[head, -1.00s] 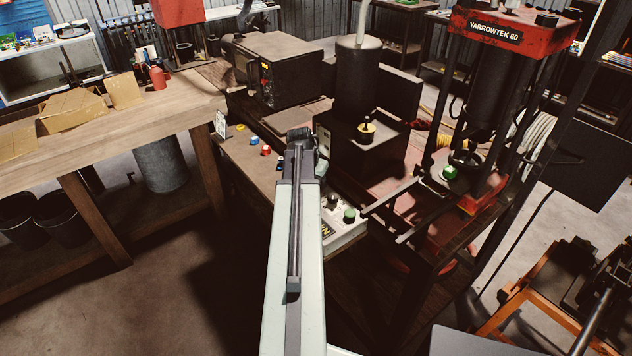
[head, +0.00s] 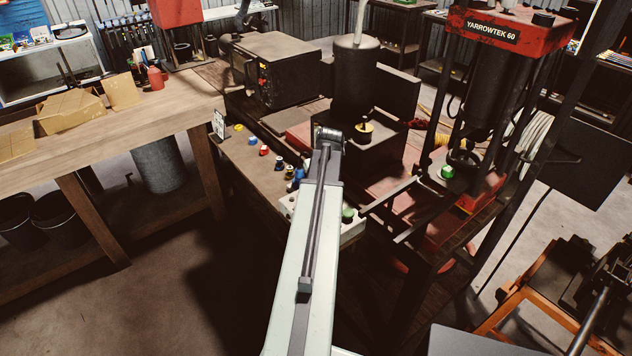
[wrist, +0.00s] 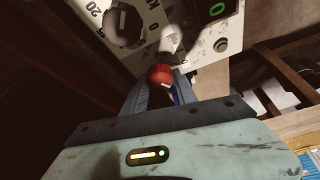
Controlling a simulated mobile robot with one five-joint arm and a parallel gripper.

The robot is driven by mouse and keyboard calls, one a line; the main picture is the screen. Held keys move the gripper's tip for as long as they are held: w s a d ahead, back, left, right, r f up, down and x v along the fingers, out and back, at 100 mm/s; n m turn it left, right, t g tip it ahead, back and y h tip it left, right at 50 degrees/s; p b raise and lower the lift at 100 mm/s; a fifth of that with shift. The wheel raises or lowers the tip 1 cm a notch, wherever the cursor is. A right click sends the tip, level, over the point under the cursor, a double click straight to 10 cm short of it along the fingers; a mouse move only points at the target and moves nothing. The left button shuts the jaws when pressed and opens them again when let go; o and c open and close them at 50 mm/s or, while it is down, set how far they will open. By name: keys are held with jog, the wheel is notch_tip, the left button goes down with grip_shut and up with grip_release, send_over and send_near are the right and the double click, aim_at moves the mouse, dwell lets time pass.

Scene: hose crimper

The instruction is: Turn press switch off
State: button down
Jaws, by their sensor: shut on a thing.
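In the wrist view a red rounded knob (wrist: 160,75) sits between the fingertips of my gripper (wrist: 161,84). My gripper is shut on this knob. A pale rod (wrist: 172,42) stands just beyond the knob, towards a light control panel (wrist: 205,52); it looks like a switch lever, but I cannot tell its position. In the head view my arm hides the gripper and the knob.
In the head view the red YARROWTEK 60 press (head: 512,28) stands to the right. Several small coloured pieces lie left of my arm. A wooden bench (head: 110,139) is farther left.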

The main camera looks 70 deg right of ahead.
jog(key=shift+w+d+n+t+y, duration=0.15)
jog(key=shift+n+t+y, duration=0.2)
jog(key=shift+n, duration=0.85)
jog(key=c, duration=1)
grip_release()
jog(key=p+v, duration=0.7)
jog(key=v, duration=0.1)
